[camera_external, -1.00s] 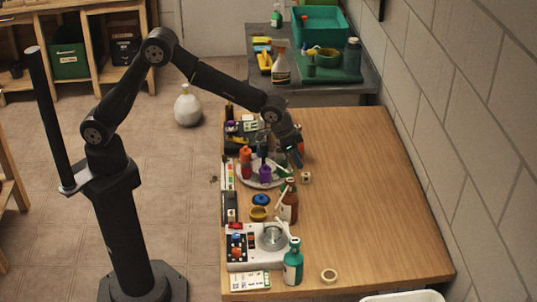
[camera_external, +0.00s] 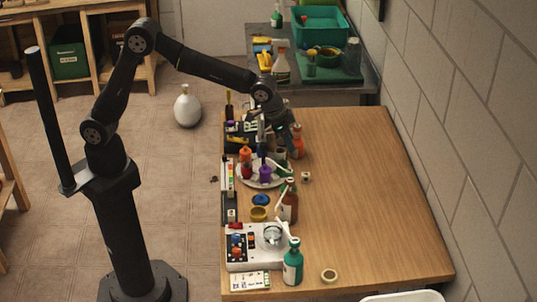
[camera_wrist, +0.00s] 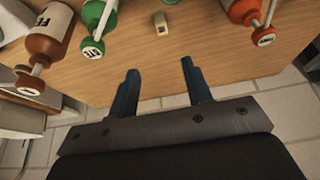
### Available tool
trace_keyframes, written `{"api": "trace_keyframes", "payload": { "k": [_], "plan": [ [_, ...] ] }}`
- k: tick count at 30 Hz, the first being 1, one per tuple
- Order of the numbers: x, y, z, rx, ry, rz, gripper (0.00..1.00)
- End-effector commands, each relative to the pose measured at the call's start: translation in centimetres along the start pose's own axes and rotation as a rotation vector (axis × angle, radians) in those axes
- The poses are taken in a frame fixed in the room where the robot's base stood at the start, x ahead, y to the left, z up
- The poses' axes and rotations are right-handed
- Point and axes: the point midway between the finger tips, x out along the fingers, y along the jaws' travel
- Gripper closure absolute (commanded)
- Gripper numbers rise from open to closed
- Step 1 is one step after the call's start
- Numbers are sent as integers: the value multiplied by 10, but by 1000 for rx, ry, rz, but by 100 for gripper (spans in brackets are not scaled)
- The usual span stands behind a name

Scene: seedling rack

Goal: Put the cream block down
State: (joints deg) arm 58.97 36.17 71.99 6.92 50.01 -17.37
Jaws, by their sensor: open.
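The cream block (camera_external: 306,177) rests on the wooden table, to the right of the round tray. In the wrist view the block (camera_wrist: 160,23) stands on the wood beyond my fingertips, apart from them. My gripper (camera_wrist: 160,68) is open, with nothing between its two blue-grey fingers. In the external view my gripper (camera_external: 284,148) is above the table, up and left of the block; its fingers are partly lost among the bottles there.
In the wrist view a green bottle (camera_wrist: 97,38) and an orange-brown bottle (camera_wrist: 49,38) are left of the block, and another orange bottle (camera_wrist: 245,11) is right. The right side of the table (camera_external: 375,190) is clear.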

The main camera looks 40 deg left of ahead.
Motion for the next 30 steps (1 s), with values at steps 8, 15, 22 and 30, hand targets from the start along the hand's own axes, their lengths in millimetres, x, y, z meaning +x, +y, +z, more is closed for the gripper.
{"api": "trace_keyframes", "payload": {
  "k": [8, 15, 22, 30],
  "plan": [
    [18, 1, 2, 0, -8, -2, 55],
    [71, 1, 1, 0, -6, -2, 55],
    [103, 1, 1, 0, -3, -1, 55],
    [118, -1, 1, 0, -4, -1, 55]
  ]
}}
